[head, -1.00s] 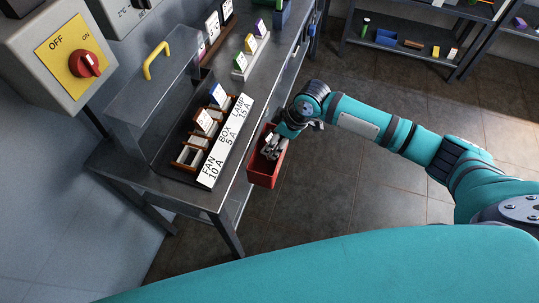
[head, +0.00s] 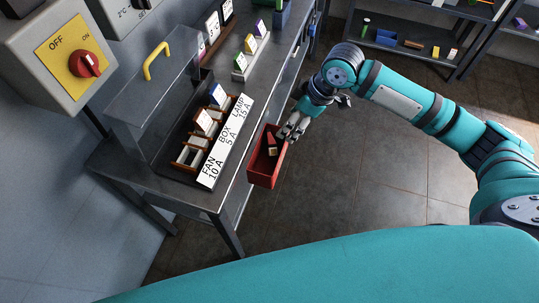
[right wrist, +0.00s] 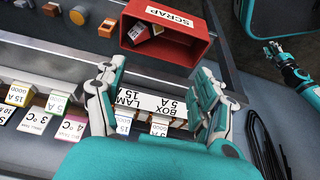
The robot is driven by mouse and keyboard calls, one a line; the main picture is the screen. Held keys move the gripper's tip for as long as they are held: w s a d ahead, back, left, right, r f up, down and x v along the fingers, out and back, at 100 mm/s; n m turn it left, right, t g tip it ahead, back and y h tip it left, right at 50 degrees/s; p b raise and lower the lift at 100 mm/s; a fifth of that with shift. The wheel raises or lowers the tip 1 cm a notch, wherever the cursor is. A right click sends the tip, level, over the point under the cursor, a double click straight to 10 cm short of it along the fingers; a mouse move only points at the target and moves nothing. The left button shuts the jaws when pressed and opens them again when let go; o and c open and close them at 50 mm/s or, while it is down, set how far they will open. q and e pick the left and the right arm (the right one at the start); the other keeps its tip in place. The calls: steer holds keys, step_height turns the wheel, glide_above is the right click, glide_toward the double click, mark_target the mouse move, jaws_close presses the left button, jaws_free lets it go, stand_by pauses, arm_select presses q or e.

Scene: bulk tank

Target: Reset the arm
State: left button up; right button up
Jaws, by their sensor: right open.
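My right gripper (head: 293,127) is open and empty. In the head view it is by the far right edge of the red scrap bin (head: 261,172), and whether it touches the bin cannot be told. In the right wrist view its two fingers (right wrist: 157,75) stand wide apart with nothing between them. The bin, marked SCRAP, also shows there (right wrist: 178,48) and holds small blocky pieces (right wrist: 140,31). A teal and black gripper at the right of the wrist view (right wrist: 273,46) looks like my left one; its jaws are too small to read.
A steel bench (head: 233,150) carries a slotted rack (head: 192,153) with FAN, BOX and LAMP labels (head: 225,141). A red switch (head: 85,64) is on the wall box. Floor (head: 370,185) right of the bin is open.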

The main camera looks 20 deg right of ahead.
steer(key=shift+d+r, duration=0.1)
steer(key=shift+r, duration=0.2)
steer(key=shift+s, duration=0.1)
